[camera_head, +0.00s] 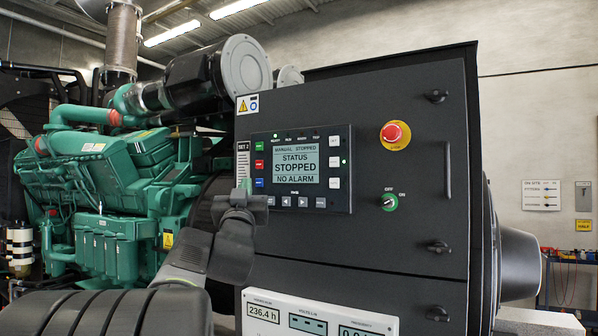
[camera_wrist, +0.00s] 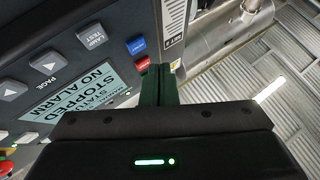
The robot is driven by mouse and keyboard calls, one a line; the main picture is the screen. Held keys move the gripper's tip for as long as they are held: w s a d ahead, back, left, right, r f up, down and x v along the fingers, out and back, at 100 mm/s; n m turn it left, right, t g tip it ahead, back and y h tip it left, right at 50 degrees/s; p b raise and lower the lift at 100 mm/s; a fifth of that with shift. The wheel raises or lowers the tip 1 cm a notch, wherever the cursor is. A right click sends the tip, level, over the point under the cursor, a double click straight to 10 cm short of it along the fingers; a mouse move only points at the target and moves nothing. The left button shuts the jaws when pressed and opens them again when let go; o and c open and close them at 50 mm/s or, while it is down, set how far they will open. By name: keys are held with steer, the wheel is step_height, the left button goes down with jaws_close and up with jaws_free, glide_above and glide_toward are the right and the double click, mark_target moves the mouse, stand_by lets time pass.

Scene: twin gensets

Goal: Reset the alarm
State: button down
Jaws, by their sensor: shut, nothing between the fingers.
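The dark control panel (camera_head: 343,200) of SET 2 has a lit screen (camera_head: 296,161) reading MANUAL STOPPED, STATUS STOPPED, NO ALARM. Down its left side are a green button (camera_head: 256,147), a red button (camera_head: 260,164) and a blue button (camera_head: 259,182). Grey buttons run along the bottom and right. My gripper (camera_head: 246,186) is shut and empty at the panel's lower left. In the wrist view, its green fingers (camera_wrist: 160,70) are beside the red button (camera_wrist: 142,62) and blue button (camera_wrist: 135,45). I cannot tell whether they touch the panel.
A white meter plate (camera_head: 320,318) is below. The green engine (camera_head: 120,185) stands left; a wall notice (camera_head: 541,195) hangs at the right.

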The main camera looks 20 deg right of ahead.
steer(key=s+a, duration=0.1)
steer(key=a, duration=0.1)
steer(key=s+a, duration=0.1)
steer(key=s, duration=0.1)
steer(key=shift+a+p, duration=0.3)
steer(key=shift+a, duration=0.1)
stand_by(0.4)
